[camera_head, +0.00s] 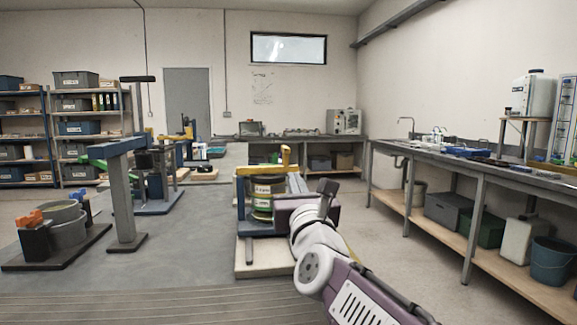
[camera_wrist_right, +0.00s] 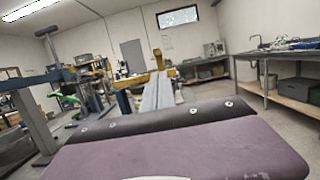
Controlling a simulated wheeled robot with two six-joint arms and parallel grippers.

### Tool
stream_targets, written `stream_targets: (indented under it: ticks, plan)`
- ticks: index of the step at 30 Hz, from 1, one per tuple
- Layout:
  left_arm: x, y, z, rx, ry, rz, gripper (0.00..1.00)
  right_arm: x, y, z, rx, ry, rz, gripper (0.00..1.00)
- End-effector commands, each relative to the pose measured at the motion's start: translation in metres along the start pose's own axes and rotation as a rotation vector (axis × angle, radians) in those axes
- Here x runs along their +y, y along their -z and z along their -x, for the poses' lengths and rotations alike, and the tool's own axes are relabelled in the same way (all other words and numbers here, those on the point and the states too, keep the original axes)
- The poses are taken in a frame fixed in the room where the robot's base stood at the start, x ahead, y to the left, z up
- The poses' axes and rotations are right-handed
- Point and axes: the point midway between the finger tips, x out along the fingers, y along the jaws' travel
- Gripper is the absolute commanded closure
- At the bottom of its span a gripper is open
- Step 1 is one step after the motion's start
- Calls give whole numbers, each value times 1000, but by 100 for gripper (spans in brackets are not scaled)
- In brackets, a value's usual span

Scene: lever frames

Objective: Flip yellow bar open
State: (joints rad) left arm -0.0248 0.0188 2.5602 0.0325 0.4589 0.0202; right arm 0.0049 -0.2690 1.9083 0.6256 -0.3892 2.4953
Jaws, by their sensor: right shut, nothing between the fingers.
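The yellow bar (camera_head: 262,170) lies across the top of a lever frame that holds a green-labelled can (camera_head: 262,197). One end of the bar has a short upright part. The bar also shows ahead in the right wrist view (camera_wrist_right: 158,60). My right gripper (camera_head: 293,176) is shut and empty, with its grey fingers pointing away from me. Its fingertips (camera_wrist_right: 158,76) are close to the bar's right end; I cannot tell whether they touch it. My purple wrist hides the frame's right side. My left gripper is not in view.
The frame stands on a pale base (camera_head: 262,257). To the left are a grey post stand (camera_head: 122,195) and a dark base with grey tubs (camera_head: 68,232). A long workbench (camera_head: 470,167) runs along the right wall. Open floor lies between it and the frame.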

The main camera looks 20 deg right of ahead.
Motion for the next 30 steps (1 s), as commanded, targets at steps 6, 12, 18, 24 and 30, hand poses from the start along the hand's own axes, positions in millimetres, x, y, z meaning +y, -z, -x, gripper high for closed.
stream_targets:
  ticks: [6, 12, 18, 24, 30]
  plan:
    - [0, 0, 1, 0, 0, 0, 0, -1, 1, -43, 2, 2, 1, 100]
    - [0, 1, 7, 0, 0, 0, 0, 0, 0, -77, 2, 1, 1, 100]
    - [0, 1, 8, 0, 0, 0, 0, 0, 1, -90, 2, 0, -1, 100]
    - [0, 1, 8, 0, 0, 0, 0, 0, 1, -91, 1, 0, -1, 100]
    - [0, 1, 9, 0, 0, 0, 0, 1, 0, -91, 1, -2, 5, 100]
